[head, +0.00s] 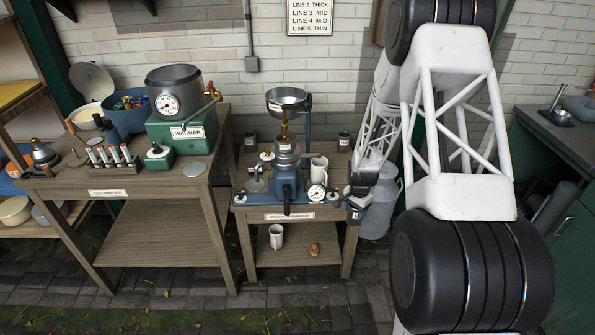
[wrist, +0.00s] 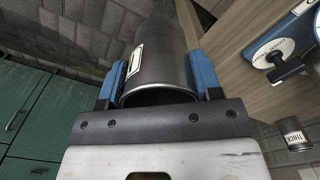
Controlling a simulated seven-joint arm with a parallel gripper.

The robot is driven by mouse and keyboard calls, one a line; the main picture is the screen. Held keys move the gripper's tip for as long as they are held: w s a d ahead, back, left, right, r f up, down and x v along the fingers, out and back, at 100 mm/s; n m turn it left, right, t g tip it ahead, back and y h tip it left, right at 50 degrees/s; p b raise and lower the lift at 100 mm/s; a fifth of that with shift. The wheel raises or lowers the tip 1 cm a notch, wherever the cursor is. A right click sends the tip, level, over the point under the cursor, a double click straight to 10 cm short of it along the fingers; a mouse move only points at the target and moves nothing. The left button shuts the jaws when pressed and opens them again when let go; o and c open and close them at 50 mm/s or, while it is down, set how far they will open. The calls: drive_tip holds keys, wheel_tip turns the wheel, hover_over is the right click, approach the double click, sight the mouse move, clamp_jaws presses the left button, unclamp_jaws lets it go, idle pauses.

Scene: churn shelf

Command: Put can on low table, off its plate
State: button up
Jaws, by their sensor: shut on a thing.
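My gripper (head: 358,200) is at the right front corner of the middle wooden table (head: 285,214). In the wrist view its two blue fingers are shut on a grey metal can (wrist: 160,62) with a pale label. The can's dark round end faces the wrist camera. In the head view the gripper mostly hides the can; a small dark labelled part (head: 355,214) shows below the fingers. Whether it touches anything is unclear. A grey round plate (head: 194,169) lies bare on the left wooden table (head: 108,192).
The middle table bears a blue separator (head: 286,180), a white mug (head: 318,168) and small dark cans (head: 343,141). Its lower shelf holds another white mug (head: 276,236) and a small brown thing (head: 314,249). A large grey churn (head: 380,208) stands right of it. Another labelled can (wrist: 293,134) shows in the wrist view.

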drive_tip(key=shift+s+d+r+m, duration=0.15)
drive_tip(key=shift+d+r+m, duration=0.3)
drive_tip(key=shift+r+m, duration=0.2)
drive_tip(key=shift+s+d+r+m, duration=0.2)
drive_tip(key=shift+d+r+m, duration=0.2)
drive_tip(key=shift+r+m, duration=0.25)
drive_tip(key=shift+s+d+r+m, duration=0.15)
drive_tip(key=shift+d+r+m, duration=0.35)
drive_tip(key=shift+r, duration=0.3)
drive_tip(key=shift+w, duration=0.1)
drive_tip(key=w+d+f, duration=0.1)
drive_tip(key=w+d, duration=0.1)
drive_tip(key=w, duration=1.3)
drive_tip(key=shift+w+f, duration=0.25)
drive_tip(key=shift+w, duration=0.1)
drive_tip(key=shift+f, duration=1.75)
drive_tip(key=shift+f, duration=0.15)
drive_tip(key=o, duration=1)
